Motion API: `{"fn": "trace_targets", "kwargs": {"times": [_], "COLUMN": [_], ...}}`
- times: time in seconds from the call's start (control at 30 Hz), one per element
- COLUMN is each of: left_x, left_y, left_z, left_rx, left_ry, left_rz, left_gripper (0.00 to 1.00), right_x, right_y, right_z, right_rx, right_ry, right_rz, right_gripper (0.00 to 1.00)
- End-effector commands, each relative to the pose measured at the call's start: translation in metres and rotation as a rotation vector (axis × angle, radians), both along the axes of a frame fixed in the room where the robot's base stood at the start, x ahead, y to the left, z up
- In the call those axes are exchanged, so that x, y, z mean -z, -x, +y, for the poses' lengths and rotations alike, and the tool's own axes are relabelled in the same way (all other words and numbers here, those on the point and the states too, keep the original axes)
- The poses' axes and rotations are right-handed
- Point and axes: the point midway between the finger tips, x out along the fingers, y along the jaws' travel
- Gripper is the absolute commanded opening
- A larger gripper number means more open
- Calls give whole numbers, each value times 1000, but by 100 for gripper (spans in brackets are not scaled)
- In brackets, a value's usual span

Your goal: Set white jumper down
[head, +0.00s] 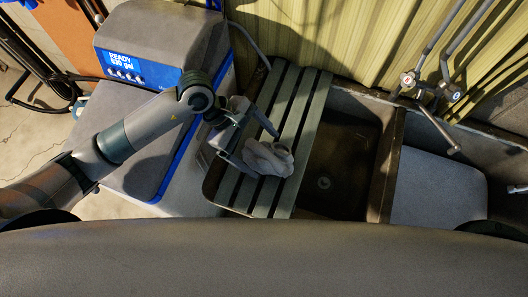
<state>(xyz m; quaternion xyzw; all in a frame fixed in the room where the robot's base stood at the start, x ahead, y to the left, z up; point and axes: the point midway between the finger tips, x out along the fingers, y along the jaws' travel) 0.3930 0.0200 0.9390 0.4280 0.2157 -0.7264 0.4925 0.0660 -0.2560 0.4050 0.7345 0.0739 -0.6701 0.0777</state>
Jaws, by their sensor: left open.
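The white jumper (270,160) is a small crumpled bundle of pale cloth in the head view. It lies on the green slatted board (304,112) over the left part of the sink. My left gripper (260,151) is open at the bundle's left side, with one finger above the cloth and the other along its lower left. Whether the fingers touch the cloth cannot be told. My right gripper is not in view.
The grey and blue water softener (165,50) stands left of the sink, beneath my left arm. An open dark basin (340,165) with a drain lies right of the slats. A pale panel (437,187) covers the right basin. Taps (430,85) rise behind.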

Motion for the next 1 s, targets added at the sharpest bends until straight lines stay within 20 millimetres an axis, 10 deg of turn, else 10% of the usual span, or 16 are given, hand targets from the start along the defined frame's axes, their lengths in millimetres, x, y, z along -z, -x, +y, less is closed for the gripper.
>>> {"fn": "trace_targets", "kwargs": {"times": [0.5, 1.0], "left_x": [-68, -80], "left_y": [-14, -15], "left_z": [45, 51], "left_rx": [0, -1], "left_ry": [1, 0], "left_rz": [-4, -1], "left_gripper": [88, 88], "right_x": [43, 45], "right_y": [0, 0], "right_z": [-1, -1], "right_rx": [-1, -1], "right_ry": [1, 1], "right_rz": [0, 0], "right_gripper": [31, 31]}}
